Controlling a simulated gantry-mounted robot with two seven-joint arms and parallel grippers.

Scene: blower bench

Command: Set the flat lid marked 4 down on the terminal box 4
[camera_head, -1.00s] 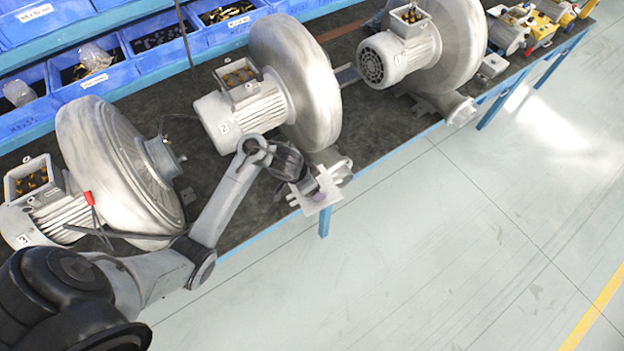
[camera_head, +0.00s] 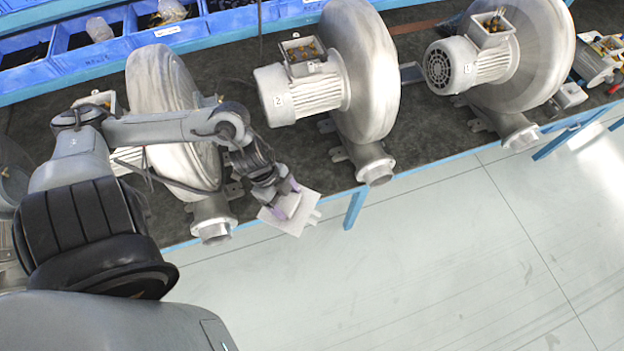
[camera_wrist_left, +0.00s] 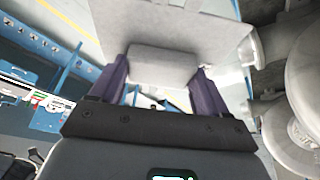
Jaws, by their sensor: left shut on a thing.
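My left gripper (camera_head: 284,203) is shut on a flat, pale grey lid (camera_head: 304,214), held tilted beyond the bench's front edge, between two blower outlets. The left wrist view shows the lid (camera_wrist_left: 165,25) between the two purple fingers (camera_wrist_left: 163,88), with a raised block on the near face. No number is readable on it. Terminal box 4 cannot be identified; a rounded grey part (camera_head: 12,176) at the left edge is mostly hidden by my arm. My right gripper is not in view.
Another blower (camera_head: 168,120) is partly behind my left arm. Blue bins (camera_head: 105,55) line the back. The floor (camera_head: 420,270) in front is clear.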

